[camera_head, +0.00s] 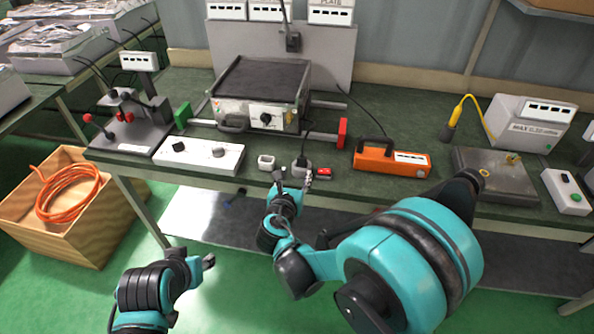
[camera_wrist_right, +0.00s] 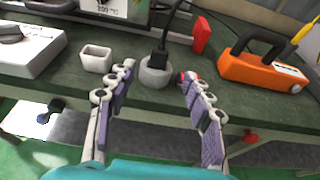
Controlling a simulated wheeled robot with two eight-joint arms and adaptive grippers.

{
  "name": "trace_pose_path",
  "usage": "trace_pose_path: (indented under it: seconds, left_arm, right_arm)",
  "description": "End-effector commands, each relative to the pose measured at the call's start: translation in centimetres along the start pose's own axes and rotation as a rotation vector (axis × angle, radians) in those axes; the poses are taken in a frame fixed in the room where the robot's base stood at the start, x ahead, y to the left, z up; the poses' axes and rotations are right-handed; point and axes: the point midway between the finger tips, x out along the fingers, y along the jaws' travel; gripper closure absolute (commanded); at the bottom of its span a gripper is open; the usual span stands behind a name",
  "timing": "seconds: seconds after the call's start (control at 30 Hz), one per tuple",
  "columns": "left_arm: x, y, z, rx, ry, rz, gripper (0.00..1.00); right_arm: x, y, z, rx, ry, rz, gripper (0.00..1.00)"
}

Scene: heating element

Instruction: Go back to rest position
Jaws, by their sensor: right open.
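My right gripper (camera_head: 294,178) is at the table's front edge, in front of a round grey socket (camera_head: 300,164) with a black plug and cable in it. In the right wrist view my right gripper (camera_wrist_right: 157,72) is open, its two fingers apart and nothing between them. The socket (camera_wrist_right: 156,74) stands just beyond the fingertips. A small red switch (camera_head: 324,172) is beside the socket, partly hidden by a finger in the wrist view. My left gripper (camera_head: 192,262) hangs low at the lower left, in front of the table; its finger opening is unclear.
The heating box (camera_head: 258,95) stands at the back centre. A white knob panel (camera_head: 199,157) and small white cup (camera_head: 266,162) are left of the socket; an orange tool (camera_head: 391,160) is right. A wooden crate (camera_head: 70,215) with an orange cable stands on the floor.

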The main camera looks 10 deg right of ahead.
Motion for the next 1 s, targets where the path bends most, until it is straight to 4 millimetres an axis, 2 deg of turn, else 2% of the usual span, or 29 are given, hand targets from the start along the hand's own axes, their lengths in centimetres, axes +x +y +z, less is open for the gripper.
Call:
trace_pose_path:
  seconds: [0.5,0.63,0.77,0.87,1.0]
  left_arm:
    - [0.0,0.0,0.0,0.0,0.0,0.0,0.6]
    - [0.0,0.0,0.0,0.0,0.0,0.0,0.6]
    - [0.0,0.0,0.0,0.0,0.0,0.0,0.6]
    - [0.0,0.0,0.0,0.0,0.0,0.0,0.6]
    - [0.0,0.0,0.0,0.0,0.0,0.0,0.6]
  right_arm:
    - [-0.1,-0.1,0.0,0.003,0.001,-0.001,0.49]
    - [-0.3,-1.4,0.3,0.104,0.032,-0.017,0.49]
    - [-1.2,-5.0,0.6,0.429,0.122,-0.074,0.49]
    - [-3.0,-8.5,0.5,0.789,0.207,-0.154,0.49]
    - [-6.3,-12.7,-0.4,1.314,0.299,-0.302,0.49]
